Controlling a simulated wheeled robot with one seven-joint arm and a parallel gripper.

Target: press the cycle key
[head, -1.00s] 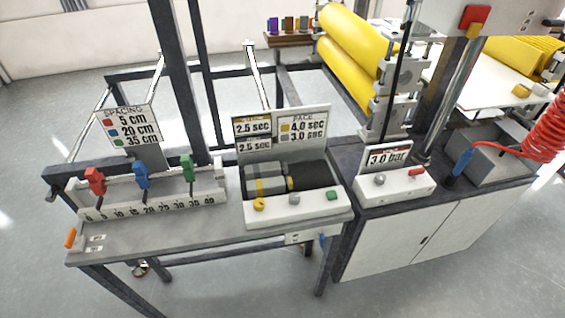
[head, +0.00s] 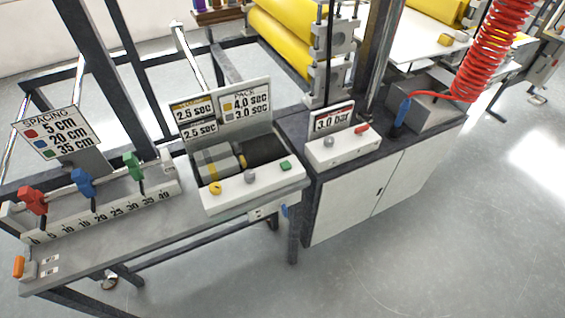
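I cannot read any label that names the cycle key. A white control box with a PACE sign (head: 245,88) stands on the grey table, with a yellow knob (head: 215,188), a grey knob (head: 249,177) and a green key (head: 285,166) along its front. To its right, a white box under a 3.0 bar sign (head: 332,118) carries a grey knob (head: 328,141) and a red key (head: 361,129). An orange handle (head: 18,266) sits at the table's front left corner beside small white labels (head: 50,265). My gripper is not in view.
The spacing rail (head: 110,204) holds red (head: 32,200), blue (head: 83,182) and green (head: 132,165) sliders. Yellow rollers (head: 285,50) and a coiled red hose (head: 490,50) are behind. A white cabinet (head: 355,200) stands right. The floor (head: 450,220) at lower right is clear.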

